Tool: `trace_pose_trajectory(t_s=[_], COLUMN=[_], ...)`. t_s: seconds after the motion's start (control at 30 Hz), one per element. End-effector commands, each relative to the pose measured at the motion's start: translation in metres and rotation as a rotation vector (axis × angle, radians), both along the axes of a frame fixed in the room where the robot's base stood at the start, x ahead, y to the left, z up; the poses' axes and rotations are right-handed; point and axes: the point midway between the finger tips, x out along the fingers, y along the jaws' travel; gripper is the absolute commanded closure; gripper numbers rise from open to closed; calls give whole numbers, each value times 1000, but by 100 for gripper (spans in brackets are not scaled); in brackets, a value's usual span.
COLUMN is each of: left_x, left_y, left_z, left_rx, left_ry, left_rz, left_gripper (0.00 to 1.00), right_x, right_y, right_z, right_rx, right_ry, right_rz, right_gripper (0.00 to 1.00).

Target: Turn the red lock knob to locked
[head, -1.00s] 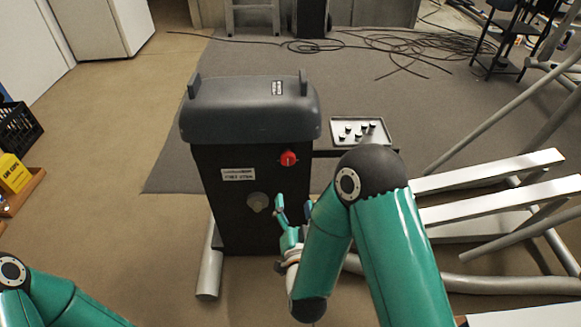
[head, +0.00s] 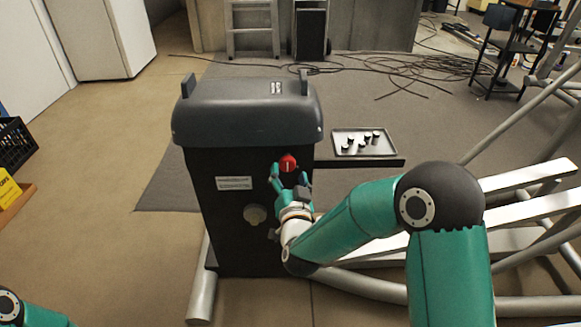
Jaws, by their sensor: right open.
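The red lock knob (head: 288,163) is on the upper right of the dark housing's front face (head: 232,222), with a light mark running up and down on it. My right gripper (head: 289,172) is open just at the knob, with one finger on its left and the other at its lower right. Whether the fingers touch the knob cannot be told. Of my left arm, only a link shows in the bottom left corner; its gripper is out of view.
Metal frame bars (head: 530,208) fill the right side. Cables (head: 400,68) lie on the floor behind.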

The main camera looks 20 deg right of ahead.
Motion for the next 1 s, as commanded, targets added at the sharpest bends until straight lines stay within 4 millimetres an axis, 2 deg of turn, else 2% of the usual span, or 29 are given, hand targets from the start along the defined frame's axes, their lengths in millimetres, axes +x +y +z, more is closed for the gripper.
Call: trace_pose_trajectory(t_s=[0.1,0.23,0.63,0.67,1.0], left_x=[0,0,0,0,0], left_y=[0,0,0,0,0], left_z=[-3,-4,-4,-4,-4], left_rx=[0,0,0,0,0], left_ry=[0,0,0,0,0], left_rz=[0,0,0,0,0], left_gripper=[59,59,59,59,59], right_x=[19,33,40,40,40], right_y=[-4,-7,-7,-7,-7], right_z=[-1,-1,0,0,0], right_rx=[0,0,0,0,0], right_ry=[-1,0,0,0,0], right_rz=[-2,0,1,1,1], right_gripper=[32,32,32,35,92])
